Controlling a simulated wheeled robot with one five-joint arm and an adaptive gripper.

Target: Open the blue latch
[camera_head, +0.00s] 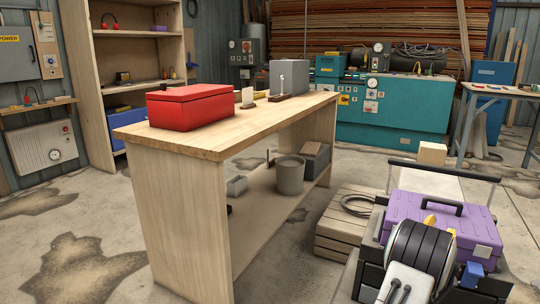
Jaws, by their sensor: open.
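I cannot make out any part that is clearly a blue latch. A small blue block (473,275) shows at the lower right, below the purple case; I cannot tell whether it is a latch. A shut red box (187,106) sits nearer on the same bench. Parts of my own body show at the lower right, but no gripper fingertips can be made out.
A purple case (440,222) with a black handle stands at the lower right. A wooden crate (342,240) with a coiled hose is left of it. A bucket (289,175) stands under the bench. A teal machine (400,112) is at the back. Stained floor at left is clear.

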